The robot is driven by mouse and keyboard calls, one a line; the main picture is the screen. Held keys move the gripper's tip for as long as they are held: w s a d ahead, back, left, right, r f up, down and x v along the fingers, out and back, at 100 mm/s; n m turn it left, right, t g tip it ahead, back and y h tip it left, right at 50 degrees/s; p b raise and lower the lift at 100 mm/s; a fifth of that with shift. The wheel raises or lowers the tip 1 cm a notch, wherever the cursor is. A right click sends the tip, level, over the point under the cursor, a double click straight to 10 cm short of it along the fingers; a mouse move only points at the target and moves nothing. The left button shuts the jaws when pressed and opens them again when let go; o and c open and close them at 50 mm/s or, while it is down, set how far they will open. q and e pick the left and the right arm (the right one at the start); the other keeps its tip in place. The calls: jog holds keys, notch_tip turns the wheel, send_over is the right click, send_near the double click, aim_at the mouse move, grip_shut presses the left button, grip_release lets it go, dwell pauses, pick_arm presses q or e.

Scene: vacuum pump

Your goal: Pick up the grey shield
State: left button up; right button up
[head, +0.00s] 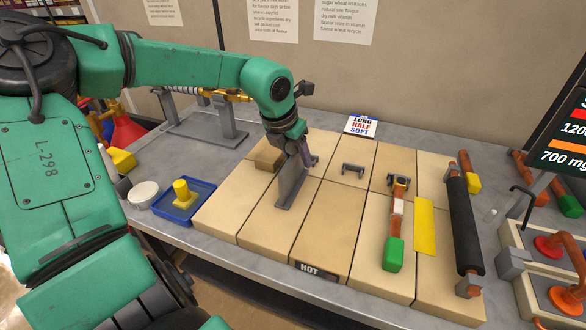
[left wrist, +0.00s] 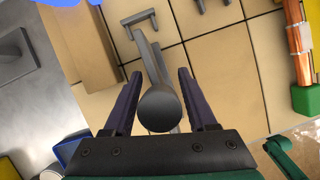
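A grey upright plate-like piece, which I take for the grey shield (head: 291,187), stands on the tan tiled top below my left gripper (head: 300,150). In the left wrist view a grey piece with a rounded dark end (left wrist: 160,108) shows between the two dark fingers of my left gripper (left wrist: 160,95). The fingers are spread, with narrow gaps on both sides of it. Contact is not visible. The gripper partly hides the shield's upper end in the head view. My right gripper is in neither view.
A brown block (head: 268,155) stands just left of the shield. A small grey bracket (head: 352,168) lies to its right. A blue tray (head: 185,215) with a yellow part is at left. A green-ended tool (head: 394,250) and a black roller (head: 464,225) lie to the right.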

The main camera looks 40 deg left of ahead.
pick_arm(q)
grip_shut()
jog(key=shift+r, duration=0.15)
dwell(1.0)
